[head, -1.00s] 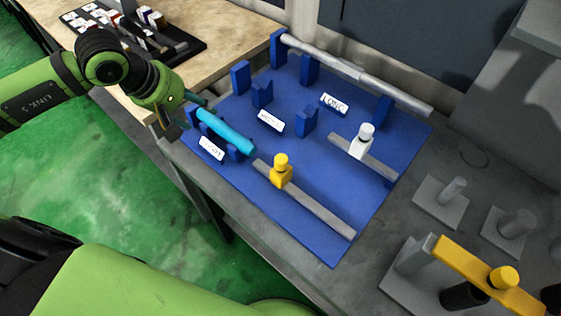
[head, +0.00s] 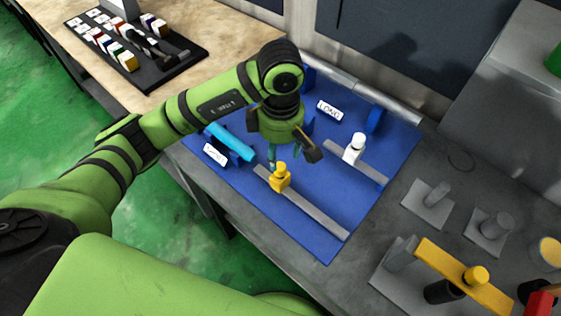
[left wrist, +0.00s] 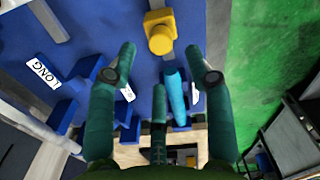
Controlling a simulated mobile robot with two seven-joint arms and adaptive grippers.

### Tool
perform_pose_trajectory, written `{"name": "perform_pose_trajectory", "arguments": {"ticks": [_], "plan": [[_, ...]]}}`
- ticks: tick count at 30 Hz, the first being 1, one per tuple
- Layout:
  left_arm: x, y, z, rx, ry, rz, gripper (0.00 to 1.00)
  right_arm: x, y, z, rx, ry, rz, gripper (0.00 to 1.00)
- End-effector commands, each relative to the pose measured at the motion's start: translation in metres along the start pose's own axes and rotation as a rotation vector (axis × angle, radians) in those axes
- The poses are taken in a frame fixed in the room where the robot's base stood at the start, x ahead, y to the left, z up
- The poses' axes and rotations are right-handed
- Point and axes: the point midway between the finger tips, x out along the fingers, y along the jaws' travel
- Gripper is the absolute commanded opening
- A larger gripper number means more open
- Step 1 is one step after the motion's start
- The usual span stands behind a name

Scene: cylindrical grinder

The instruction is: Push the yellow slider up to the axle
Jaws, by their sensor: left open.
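The yellow slider (head: 280,180) sits upright near the left end of a grey rail (head: 315,210) on the blue board. A cyan cylindrical axle (head: 230,143) lies in blue supports just behind and left of the slider. My left gripper (head: 289,157) is open and empty above the board, close behind the slider. In the left wrist view, the yellow slider (left wrist: 160,33) shows just beyond the spread teal fingertips (left wrist: 160,52), apart from them. The cyan axle (left wrist: 175,97) lies below it there, between the fingers. My right gripper is not in view.
A white slider (head: 354,148) stands on a second grey rail to the right. A long grey shaft (head: 400,104) lies along the board's back, partly hidden by my arm. Grey posts (head: 437,193) and a yellow bar (head: 455,270) stand at right. A black tray (head: 165,60) is at back left.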

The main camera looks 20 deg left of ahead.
Motion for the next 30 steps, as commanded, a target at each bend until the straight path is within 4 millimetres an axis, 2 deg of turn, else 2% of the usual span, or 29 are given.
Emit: {"name": "perform_pose_trajectory", "arguments": {"ticks": [12,17,24,28,30], "plan": [[0.057,-0.001,0.000,0.001,-0.002,-0.005,0.52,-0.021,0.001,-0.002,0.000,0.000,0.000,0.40],[0.067,-0.001,0.000,0.001,-0.002,-0.002,0.52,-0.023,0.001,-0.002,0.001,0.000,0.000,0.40],[0.068,-0.001,0.000,0.002,-0.002,-0.001,0.52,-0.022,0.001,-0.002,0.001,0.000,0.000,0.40],[0.068,-0.001,0.000,0.002,-0.002,-0.001,0.00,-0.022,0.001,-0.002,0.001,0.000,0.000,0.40],[0.068,-0.001,0.000,0.002,-0.002,-0.001,0.00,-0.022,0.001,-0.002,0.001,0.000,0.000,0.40]]}}
